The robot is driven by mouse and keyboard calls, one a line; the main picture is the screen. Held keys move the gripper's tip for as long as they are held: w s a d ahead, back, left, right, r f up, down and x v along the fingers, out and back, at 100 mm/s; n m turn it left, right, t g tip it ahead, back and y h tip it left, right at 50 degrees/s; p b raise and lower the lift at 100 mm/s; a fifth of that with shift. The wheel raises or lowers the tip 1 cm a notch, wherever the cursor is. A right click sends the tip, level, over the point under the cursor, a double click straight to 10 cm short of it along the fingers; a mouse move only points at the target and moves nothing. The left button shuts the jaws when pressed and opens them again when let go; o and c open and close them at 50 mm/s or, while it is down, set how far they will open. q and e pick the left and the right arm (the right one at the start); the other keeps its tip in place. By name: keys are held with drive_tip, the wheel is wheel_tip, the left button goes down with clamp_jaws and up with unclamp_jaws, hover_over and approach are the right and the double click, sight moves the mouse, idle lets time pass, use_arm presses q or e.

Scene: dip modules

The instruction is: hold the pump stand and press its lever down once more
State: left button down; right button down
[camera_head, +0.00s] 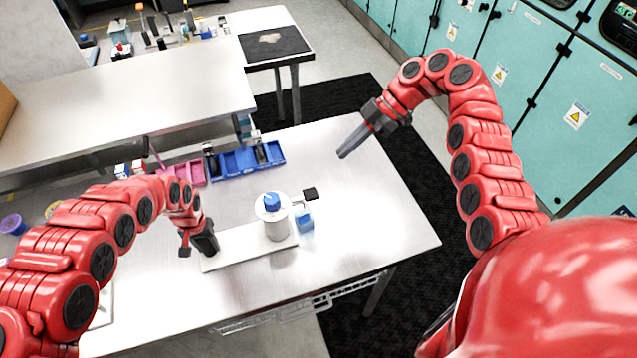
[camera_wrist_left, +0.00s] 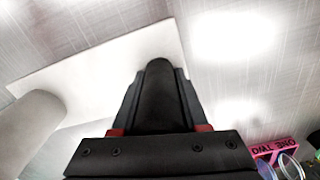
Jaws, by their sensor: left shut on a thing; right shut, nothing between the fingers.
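The pump stand has a white base plate (camera_head: 250,246), a white cylinder (camera_head: 276,228) with a blue top (camera_head: 271,200), and a lever ending in a black pad (camera_head: 310,194). The lever sticks out to the right, above the table. My left gripper (camera_head: 211,246) is at the left end of the base plate. My right gripper (camera_head: 345,152) is shut and empty, above the table's far right part, apart from the lever.
A small blue container (camera_head: 305,220) stands right of the cylinder, below the lever. Blue bins (camera_head: 238,163) and pink bins (camera_head: 188,173) line the table's back edge. The table's right part (camera_head: 385,225) is clear. Teal cabinets (camera_head: 545,95) stand beyond at right.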

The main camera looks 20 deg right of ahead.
hover_over(308, 194)
drive_tip(key=d, duration=0.3)
wheel_tip(308, 194, down, 7)
drive_tip(key=shift+f, duration=2.05)
drive_tip(key=shift+f, duration=0.1)
